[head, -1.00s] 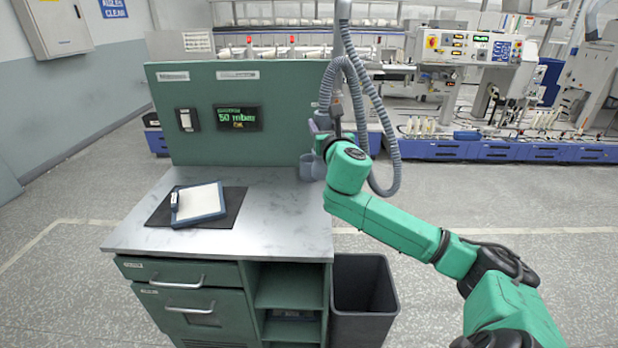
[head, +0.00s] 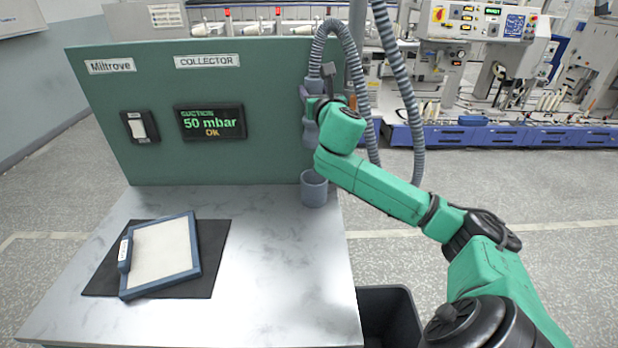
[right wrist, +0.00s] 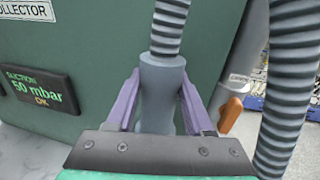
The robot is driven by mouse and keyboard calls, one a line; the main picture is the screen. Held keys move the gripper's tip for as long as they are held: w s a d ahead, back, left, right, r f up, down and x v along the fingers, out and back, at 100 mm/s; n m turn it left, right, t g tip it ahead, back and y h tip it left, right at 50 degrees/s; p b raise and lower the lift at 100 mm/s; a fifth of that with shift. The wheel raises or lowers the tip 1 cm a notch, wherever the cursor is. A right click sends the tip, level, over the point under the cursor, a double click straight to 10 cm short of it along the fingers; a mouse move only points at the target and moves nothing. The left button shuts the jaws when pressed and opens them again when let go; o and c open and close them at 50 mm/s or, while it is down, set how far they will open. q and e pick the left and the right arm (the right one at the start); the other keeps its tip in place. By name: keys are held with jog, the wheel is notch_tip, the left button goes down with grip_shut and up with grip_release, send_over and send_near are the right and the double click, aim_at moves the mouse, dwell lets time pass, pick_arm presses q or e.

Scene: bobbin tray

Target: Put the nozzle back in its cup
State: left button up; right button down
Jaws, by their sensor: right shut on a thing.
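The grey nozzle (head: 309,132), on a ribbed grey hose, is held roughly upright by my right gripper (head: 312,108). The right wrist view shows the nozzle (right wrist: 160,95) between the two purple fingers of the gripper (right wrist: 160,105), which is shut on it. The grey-blue cup (head: 314,190) is at the back right edge of the bench, by the green panel. The nozzle is above the cup and apart from it in the head view. The nozzle's lower tip is hidden in the wrist view. My left gripper is not in view.
The ribbed hose (head: 375,130) loops beside my right arm. The green panel (head: 250,165) has a display (head: 212,122) reading 50 mbar OK. A blue-framed tray (head: 160,255) lies on a black mat (head: 212,250). A dark bin (head: 390,315) stands right of the bench. The bench's middle is clear.

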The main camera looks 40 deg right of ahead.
aim_at(316, 139)
jog(key=s+f, duration=0.1)
jog(key=f, duration=0.1)
jog(key=f+b, duration=0.1)
jog(key=f, duration=0.1)
jog(key=s+a+f, duration=0.1)
jog(key=f, duration=0.2)
jog(key=shift+s+a+f, duration=0.1)
jog(key=shift+s, duration=0.2)
jog(key=f, duration=0.3)
jog(key=w+f+b, duration=0.1)
jog(key=shift+d+f, duration=0.25)
jog(key=shift+f, duration=1)
notch_tip(316, 139, down, 4)
jog(key=shift+s+a+f+b, duration=0.1)
jog(key=shift+f+b, duration=0.15)
jog(key=shift+b, duration=0.55)
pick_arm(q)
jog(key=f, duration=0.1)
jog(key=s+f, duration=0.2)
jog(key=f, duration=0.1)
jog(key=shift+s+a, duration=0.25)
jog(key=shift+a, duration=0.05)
pick_arm(e)
jog(key=shift+c, duration=1.4)
grip_release()
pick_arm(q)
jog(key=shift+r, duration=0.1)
pick_arm(e)
jog(key=shift+r, duration=0.1)
